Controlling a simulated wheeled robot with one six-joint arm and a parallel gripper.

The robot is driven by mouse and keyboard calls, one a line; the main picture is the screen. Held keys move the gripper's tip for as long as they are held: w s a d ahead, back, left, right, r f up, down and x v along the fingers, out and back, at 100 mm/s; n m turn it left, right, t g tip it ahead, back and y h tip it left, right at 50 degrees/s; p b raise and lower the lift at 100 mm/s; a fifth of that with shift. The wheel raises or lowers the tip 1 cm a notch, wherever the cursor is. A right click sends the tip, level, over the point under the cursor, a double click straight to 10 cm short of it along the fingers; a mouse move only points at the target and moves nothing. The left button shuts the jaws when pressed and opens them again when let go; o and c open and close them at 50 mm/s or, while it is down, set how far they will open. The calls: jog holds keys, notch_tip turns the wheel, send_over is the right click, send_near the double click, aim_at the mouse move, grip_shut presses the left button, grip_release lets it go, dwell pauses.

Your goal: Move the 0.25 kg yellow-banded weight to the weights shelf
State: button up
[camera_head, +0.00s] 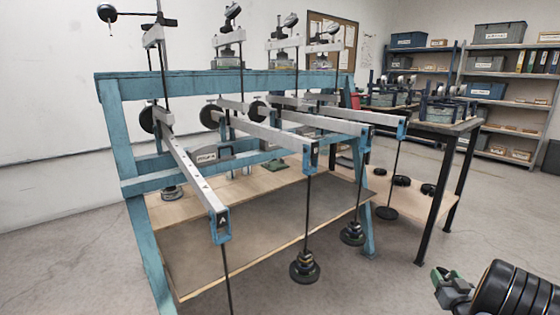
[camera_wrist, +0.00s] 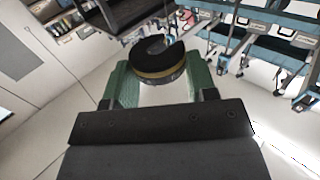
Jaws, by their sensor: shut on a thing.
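In the wrist view, the yellow-banded weight (camera_wrist: 160,74) is a dark slotted disc with a yellow band round its side. My gripper (camera_wrist: 152,84) is shut on it, with one green finger at each side. In the head view, my gripper (camera_head: 451,284) is at the lower right, apart from the lever frame and the table; the weight cannot be made out there. A wooden lower shelf (camera_head: 440,207) under the dark table bears several black weights (camera_head: 402,181); I cannot tell for sure that it is the weights shelf.
A blue lever frame (camera_head: 240,80) stands at left and centre. Its grey levers (camera_head: 190,170) jut forward, with rods and weight stacks (camera_head: 304,268) hanging low. A dark-legged table (camera_head: 452,128) stands behind at right, before storage racks (camera_head: 505,105). The floor in front is clear.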

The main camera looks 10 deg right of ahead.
jog(key=shift+d+r+h, duration=0.15)
jog(key=shift+r+h, duration=0.25)
jog(key=shift+r, duration=0.3)
jog(key=shift+s+d+f+m+g+h, duration=0.15)
jog(key=shift+s+m+g+h, duration=0.05)
jog(key=shift+m+g+h, duration=0.25)
jog(key=shift+f+m+h, duration=0.15)
jog(key=shift+m+h, duration=0.1)
jog(key=shift+h, duration=0.1)
jog(key=w+a+f+y, duration=0.1)
jog(key=w+a+f, duration=0.35)
jog(key=a, duration=0.55)
jog(key=w+a+f, duration=0.4)
jog(key=w+a, duration=0.1)
jog(key=a, duration=0.6)
jog(key=w+a+f+n+t+y, duration=0.1)
jog(key=a+f+n+y, duration=0.2)
jog(key=a, duration=0.8)
jog(key=a+f+n+t+y, duration=0.15)
jog(key=a+f+y, duration=0.25)
jog(key=a, duration=0.7)
jog(key=s+r+p, duration=0.2)
jog(key=r+p, duration=1.5)
jog(key=r, duration=0.1)
jog(key=s+r+g+p, duration=0.1)
jog(key=s+r+p, duration=0.1)
jog(key=r+p, duration=1.6)
jog(key=shift+d+r+h, duration=0.25)
jog(key=shift+r+h, duration=0.05)
jog(key=shift+r, duration=0.5)
